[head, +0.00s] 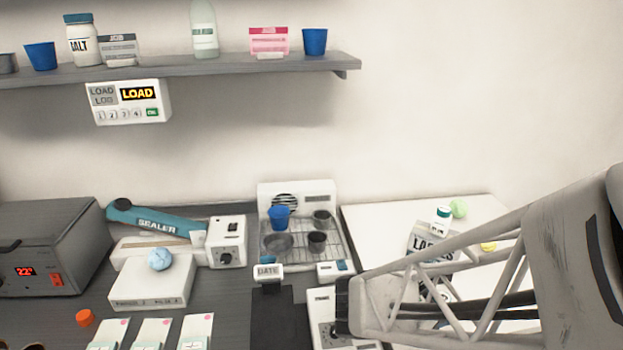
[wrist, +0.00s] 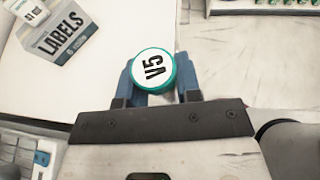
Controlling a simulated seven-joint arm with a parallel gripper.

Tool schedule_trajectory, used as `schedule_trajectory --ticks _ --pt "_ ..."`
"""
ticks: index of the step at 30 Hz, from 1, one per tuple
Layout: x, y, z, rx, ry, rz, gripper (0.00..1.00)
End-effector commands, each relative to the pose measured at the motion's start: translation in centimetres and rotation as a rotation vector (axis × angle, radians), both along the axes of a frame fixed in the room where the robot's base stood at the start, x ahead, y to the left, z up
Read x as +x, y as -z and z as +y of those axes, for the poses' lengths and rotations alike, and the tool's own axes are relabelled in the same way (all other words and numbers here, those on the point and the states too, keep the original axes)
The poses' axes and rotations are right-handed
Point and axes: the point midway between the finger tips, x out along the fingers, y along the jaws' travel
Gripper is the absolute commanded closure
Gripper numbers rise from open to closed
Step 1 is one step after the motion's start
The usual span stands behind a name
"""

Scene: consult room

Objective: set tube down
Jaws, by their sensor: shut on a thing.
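In the wrist view, a tube (wrist: 153,70) shows end-on, with a round white top marked V5 and a teal rim. My gripper (wrist: 156,82) is shut on it, with one blue finger on each side. The tube's body below the top is hidden, so I cannot tell whether it touches the surface beneath. A pale worktop (wrist: 85,75) lies under and around the gripper. In the head view my arm covers the right front, and I cannot make out the gripper or the held tube there.
A LABELS box (wrist: 62,30) stands left of the gripper in the wrist view and partly behind my arm in the head view (head: 420,240). A green ball (head: 458,209) and a yellow item (head: 488,246) lie nearby. A rack (wrist: 265,4) edges the wrist view's top right.

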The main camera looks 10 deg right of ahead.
Motion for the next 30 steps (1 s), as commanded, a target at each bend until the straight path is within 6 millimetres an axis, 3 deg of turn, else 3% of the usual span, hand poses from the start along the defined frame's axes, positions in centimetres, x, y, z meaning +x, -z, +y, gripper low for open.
schedule_trajectory --ticks 6,12,30 --pt "-2.9 1.6 1.4 -0.005 -0.028 -0.001 0.91" --pt "-4.2 2.3 1.9 -0.007 -0.039 -0.001 0.91" --pt "-4.0 2.5 1.8 -0.008 -0.039 -0.001 0.91"
